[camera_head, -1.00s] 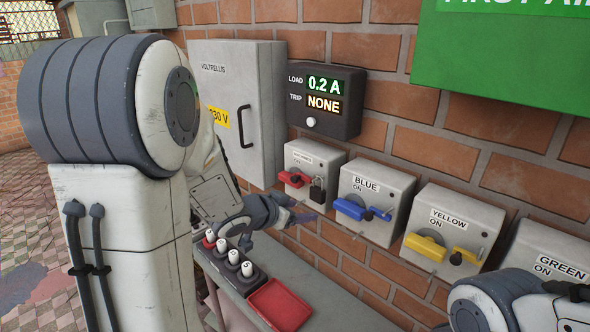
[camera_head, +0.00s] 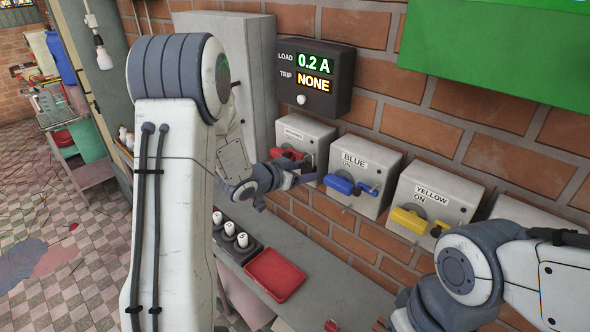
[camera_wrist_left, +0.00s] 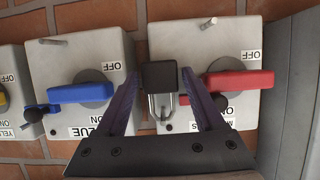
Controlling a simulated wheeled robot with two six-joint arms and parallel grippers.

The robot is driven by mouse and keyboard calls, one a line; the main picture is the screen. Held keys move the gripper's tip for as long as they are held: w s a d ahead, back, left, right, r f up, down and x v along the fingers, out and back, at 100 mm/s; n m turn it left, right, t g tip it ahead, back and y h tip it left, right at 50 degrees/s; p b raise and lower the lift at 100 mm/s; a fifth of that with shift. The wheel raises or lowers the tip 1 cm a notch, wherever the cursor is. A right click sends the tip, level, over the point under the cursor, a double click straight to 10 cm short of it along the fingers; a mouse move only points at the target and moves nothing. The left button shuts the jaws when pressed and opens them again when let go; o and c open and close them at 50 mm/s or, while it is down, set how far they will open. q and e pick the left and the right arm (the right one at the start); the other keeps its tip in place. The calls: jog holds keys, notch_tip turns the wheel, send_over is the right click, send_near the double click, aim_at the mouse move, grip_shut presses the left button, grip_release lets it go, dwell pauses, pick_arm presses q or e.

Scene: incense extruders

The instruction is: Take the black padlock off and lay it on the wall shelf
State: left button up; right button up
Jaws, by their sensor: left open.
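The black padlock (camera_wrist_left: 160,76) shows in the left wrist view with its metal shackle (camera_wrist_left: 161,105), beside the red switch handle (camera_wrist_left: 240,80). My left gripper (camera_wrist_left: 160,82) is open, with one purple finger on each side of the padlock; I cannot tell whether they touch it. In the head view my left gripper (camera_head: 303,179) is at the lower front of the red switch box (camera_head: 318,133) and hides the padlock. The grey shelf (camera_head: 345,292) runs along the wall below the switches. My right arm enters at lower right, its fingertips out of view.
A red tray (camera_head: 274,277) and a dark rack with white-capped pegs (camera_head: 242,240) stand on the shelf. The blue (camera_head: 362,158) and yellow (camera_head: 433,190) switch boxes continue to the right. A bare stretch of shelf lies right of the tray.

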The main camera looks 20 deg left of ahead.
pick_arm(q)
jog(key=shift+w+d+f, duration=0.1)
jog(key=shift+w, duration=0.15)
grip_shut()
jog(key=shift+r, duration=0.3)
jog(key=shift+s, duration=0.1)
jog(key=shift+s+a+r+p, duration=0.15)
jog(key=shift+s+a, duration=0.2)
jog(key=shift+s, duration=0.55)
jog(key=shift+s+a+p, duration=0.15)
jog(key=shift+s+a, duration=0.2)
jog(key=shift+s, duration=0.55)
jog(key=shift+s+a+r+p, duration=0.15)
jog(key=shift+s+a, duration=0.2)
jog(key=shift+s, duration=0.55)
jog(key=shift+f, duration=0.15)
